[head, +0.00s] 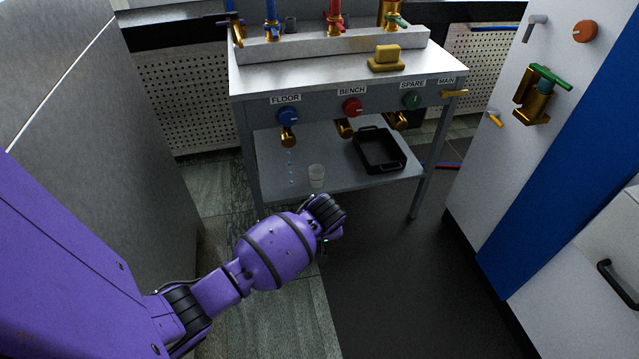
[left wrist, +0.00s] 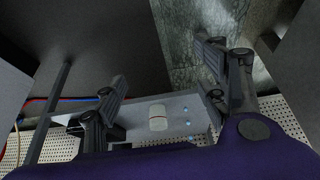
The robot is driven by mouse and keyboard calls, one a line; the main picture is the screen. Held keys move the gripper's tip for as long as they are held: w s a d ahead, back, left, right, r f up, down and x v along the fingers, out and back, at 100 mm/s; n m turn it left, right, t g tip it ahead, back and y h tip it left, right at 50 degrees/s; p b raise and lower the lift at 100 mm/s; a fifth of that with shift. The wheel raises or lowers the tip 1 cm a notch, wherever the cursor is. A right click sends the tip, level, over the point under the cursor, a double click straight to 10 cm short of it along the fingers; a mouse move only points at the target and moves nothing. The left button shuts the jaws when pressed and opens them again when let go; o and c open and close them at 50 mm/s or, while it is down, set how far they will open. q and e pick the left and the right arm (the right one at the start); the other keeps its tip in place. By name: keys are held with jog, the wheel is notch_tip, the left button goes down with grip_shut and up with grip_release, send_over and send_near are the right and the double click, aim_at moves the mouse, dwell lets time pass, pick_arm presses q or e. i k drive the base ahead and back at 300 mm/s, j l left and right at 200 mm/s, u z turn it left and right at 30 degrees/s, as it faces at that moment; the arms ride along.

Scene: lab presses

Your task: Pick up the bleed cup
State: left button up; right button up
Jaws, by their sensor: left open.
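The bleed cup (head: 317,176) is a small pale, translucent cup near the front edge of the bench's lower shelf (head: 270,170). In the left wrist view the cup (left wrist: 157,117) shows beyond and between the two spread fingers of my left gripper (left wrist: 165,80). The gripper is open and empty, apart from the cup. In the head view my purple left arm reaches in from the lower left, and its wrist is just in front of the shelf, below the cup. The fingers are hidden there. My right gripper is not in view.
A black tray (head: 398,166) sits right of the cup on the shelf. Blue drops fall below the FLOOR valve (head: 287,117), left of the cup. BENCH (head: 352,108) and SPARE (head: 411,100) valves line the bench front above. A bench leg (head: 423,190) stands at right.

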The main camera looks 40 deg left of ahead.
aim_at(317, 172)
jog(key=i+j, duration=0.75)
jog(key=i, duration=0.1)
